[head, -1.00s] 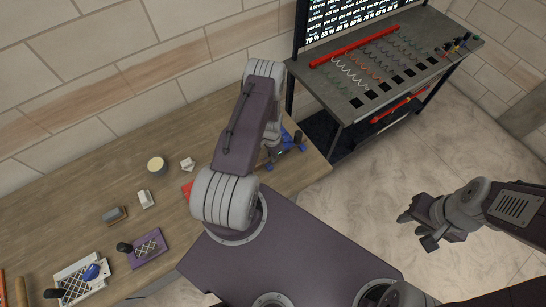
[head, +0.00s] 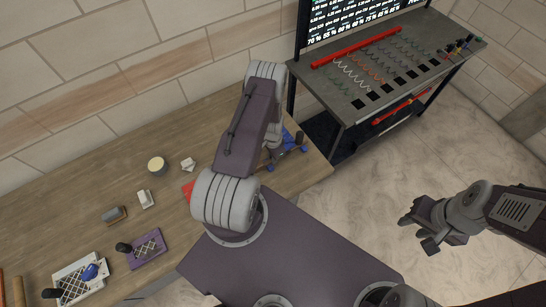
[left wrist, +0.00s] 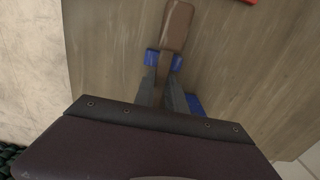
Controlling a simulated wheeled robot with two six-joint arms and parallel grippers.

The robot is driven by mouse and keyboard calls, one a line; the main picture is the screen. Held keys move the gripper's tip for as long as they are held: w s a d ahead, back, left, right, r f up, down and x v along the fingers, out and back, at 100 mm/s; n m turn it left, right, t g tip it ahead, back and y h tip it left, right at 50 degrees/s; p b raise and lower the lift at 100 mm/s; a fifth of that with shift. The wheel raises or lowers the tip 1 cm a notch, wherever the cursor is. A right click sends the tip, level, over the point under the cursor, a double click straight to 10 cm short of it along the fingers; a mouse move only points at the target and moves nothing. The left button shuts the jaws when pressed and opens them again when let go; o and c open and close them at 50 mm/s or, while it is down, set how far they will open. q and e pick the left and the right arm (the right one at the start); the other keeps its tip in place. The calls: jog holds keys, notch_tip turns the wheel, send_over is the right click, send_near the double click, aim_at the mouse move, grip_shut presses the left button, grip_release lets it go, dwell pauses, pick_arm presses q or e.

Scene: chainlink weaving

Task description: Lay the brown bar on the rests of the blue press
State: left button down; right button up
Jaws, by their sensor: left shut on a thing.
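The brown bar (left wrist: 177,25) runs away from my left gripper (left wrist: 164,90) in the left wrist view, with its wide end farthest out. My left gripper is shut on the bar's narrower part. The blue press (head: 291,139) stands on the wooden bench near its right end, partly behind my left arm. Blue parts of it (left wrist: 152,58) show on both sides of the bar in the left wrist view. I cannot tell whether the bar touches the rests. My right gripper (head: 417,230) is open and empty over the floor, right of the bench.
A red object (head: 188,190) lies on the bench beside my left arm. A round tin (head: 157,165), small blocks (head: 145,199) and a purple grid tray (head: 147,250) lie further left. A grey table (head: 400,65) with coiled wires and a red bar (head: 356,47) stands at the back right.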

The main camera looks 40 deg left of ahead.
pick_arm(q)
jog(key=shift+f+b, duration=0.5)
jog(key=c, duration=1.3)
grip_release()
notch_tip(320, 180, up, 9)
jog(key=b, duration=0.3)
jog(key=shift+f, duration=0.2)
jog(key=shift+r, duration=0.3)
jog(key=s+d+r+n+b, duration=0.2)
jog(key=s+d+b, duration=0.3)
jog(key=d+b, duration=0.1)
jog(key=s+d+r+n+t+b, duration=0.1)
jog(key=s+d+r+n+b, duration=0.1)
jog(key=s+d+b, duration=0.2)
jog(key=d+b, duration=0.3)
jog(key=b, duration=0.2)
jog(key=shift+s+d+r+n, duration=0.2)
jog(key=shift+s+r+n, duration=0.05)
jog(key=shift+s+n, duration=0.15)
